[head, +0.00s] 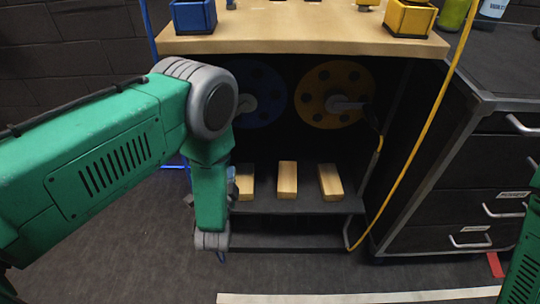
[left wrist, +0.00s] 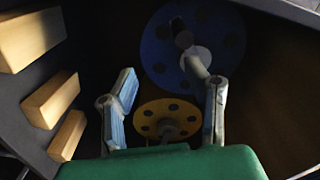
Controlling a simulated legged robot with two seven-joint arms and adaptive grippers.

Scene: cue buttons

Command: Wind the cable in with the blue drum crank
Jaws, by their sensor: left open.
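The blue drum (head: 268,80), a disc with dark holes, stands in the dark bay under the bench top. A grey crank (head: 245,103) shows at its middle, partly behind my left arm. In the left wrist view the blue drum (left wrist: 232,42) is ahead at top, with a dark knob (left wrist: 183,39) near its pale hub. My left gripper (left wrist: 158,68) is open and empty. Its right fingertip overlaps the hub in the picture; I cannot tell whether they touch. My right gripper is out of view.
A yellow drum (head: 335,80) with its own crank sits beside the blue one, and a yellow cable (head: 432,115) hangs at right. Wooden blocks (head: 287,181) lie on the lower shelf (head: 308,206). A drawer cabinet (head: 450,205) stands at right.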

